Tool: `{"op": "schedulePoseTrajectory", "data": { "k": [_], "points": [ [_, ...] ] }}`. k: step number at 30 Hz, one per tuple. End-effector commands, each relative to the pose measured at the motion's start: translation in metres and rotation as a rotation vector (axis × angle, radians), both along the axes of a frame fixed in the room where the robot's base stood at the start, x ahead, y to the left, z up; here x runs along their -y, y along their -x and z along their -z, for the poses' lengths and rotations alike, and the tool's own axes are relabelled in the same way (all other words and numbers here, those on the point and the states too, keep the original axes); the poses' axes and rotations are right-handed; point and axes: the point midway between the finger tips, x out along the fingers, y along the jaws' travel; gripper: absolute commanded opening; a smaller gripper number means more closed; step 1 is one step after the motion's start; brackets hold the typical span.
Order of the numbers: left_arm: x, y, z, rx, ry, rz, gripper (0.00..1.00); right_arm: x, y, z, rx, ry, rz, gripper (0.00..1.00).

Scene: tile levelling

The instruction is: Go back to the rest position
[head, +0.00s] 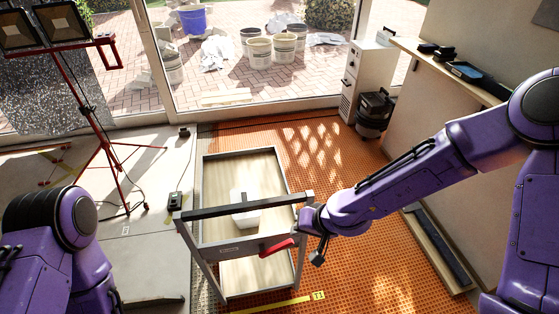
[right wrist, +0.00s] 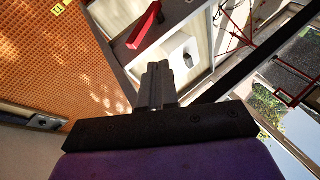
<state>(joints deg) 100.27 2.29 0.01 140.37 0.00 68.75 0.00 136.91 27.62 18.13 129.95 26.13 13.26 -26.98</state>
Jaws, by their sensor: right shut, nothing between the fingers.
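My right arm reaches in from the right in the head view. Its gripper (head: 318,256) is at the right front corner of a grey-framed stand, close to a red handle (head: 278,246). In the right wrist view the two fingers of the right gripper (right wrist: 157,72) are together with nothing between them. The red handle (right wrist: 144,26) shows beyond the fingertips, apart from them. My left arm shows at the lower left of the head view; its gripper is out of view.
The stand (head: 210,280) has a dark crossbar (head: 215,210) and a white container (head: 246,219). Orange matting (head: 370,255) covers the floor. A red tripod lamp (head: 105,135) stands left. A shelf (head: 470,82) runs along the right wall; a white cabinet (head: 368,72) stands behind.

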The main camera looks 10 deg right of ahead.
Motion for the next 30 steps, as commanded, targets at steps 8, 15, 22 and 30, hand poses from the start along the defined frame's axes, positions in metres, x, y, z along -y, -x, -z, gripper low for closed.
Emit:
{"op": "schedulePoseTrajectory", "data": {
  "k": [8,15,22,30],
  "points": [
    [0.0,0.0,0.0,0.0,0.0,0.0,0.0,0.027,-0.015,0.003,0.043,0.031,0.245,0.0],
    [0.0,0.0,0.0,0.0,0.0,0.0,0.0,0.13,0.083,0.105,0.05,0.351,0.569,0.0],
    [0.0,0.0,0.0,0.0,0.0,0.0,0.0,0.169,0.202,0.156,-0.091,0.561,0.422,0.0],
    [0.0,0.0,0.0,0.0,0.0,0.0,0.0,0.168,0.224,0.165,-0.138,0.58,0.389,0.0]
  ]
}}
